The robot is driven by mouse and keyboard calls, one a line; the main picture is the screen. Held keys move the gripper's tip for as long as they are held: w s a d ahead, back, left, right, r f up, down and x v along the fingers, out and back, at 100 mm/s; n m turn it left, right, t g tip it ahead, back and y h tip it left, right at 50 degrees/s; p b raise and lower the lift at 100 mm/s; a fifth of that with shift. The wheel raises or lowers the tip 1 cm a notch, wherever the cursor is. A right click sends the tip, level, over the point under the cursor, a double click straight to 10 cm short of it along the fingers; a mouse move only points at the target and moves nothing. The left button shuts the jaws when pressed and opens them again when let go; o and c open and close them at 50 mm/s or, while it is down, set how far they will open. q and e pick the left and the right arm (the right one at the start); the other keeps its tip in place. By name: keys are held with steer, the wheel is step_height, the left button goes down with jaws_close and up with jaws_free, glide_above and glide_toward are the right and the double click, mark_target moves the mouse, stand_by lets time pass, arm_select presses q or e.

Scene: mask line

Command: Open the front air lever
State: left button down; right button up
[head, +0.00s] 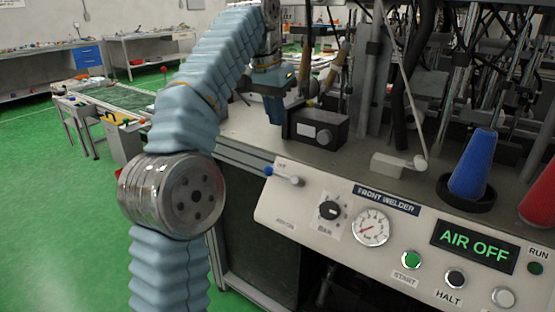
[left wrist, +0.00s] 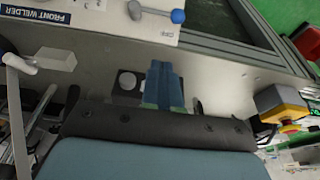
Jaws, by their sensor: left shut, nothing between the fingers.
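The front air lever (head: 285,176) is a short metal arm with a blue ball knob on the left end of the white FRONT WELDER panel (head: 330,245). Its knob points left, near the upper of two small labels. The lever also shows at the top of the left wrist view (left wrist: 158,13). The display (head: 474,243) reads AIR OFF in green. My left gripper (head: 275,118) has blue fingers, shut and empty, pointing down above the bench behind the lever, apart from it. The fingers also show in the left wrist view (left wrist: 162,72). My right gripper is not in view.
A black box with a grey knob (head: 316,130) stands just right of my left fingers. A grey block with a ball-ended rod (head: 400,165), blue (head: 472,165) and red cones, and upright rods and hoses crowd the right. Open green floor (head: 60,220) lies left.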

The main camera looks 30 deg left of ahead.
arm_select(q)
steer(key=b, duration=0.3)
glide_above(285, 177)
steer(key=w+a, duration=0.2)
steer(key=x, duration=0.2)
steer(key=s+x, duration=0.1)
steer(key=x, duration=0.2)
steer(key=s+x, duration=0.1)
steer(key=x, duration=0.2)
steer(key=shift+w+a+f, duration=0.1)
steer(key=shift+a+f, duration=0.2)
steer(key=shift+f, duration=0.2)
steer(key=shift+s+f+b, duration=0.7)
steer(key=shift+f, duration=0.25)
steer(key=shift+s+f, duration=0.25)
steer(key=shift+f, duration=0.15)
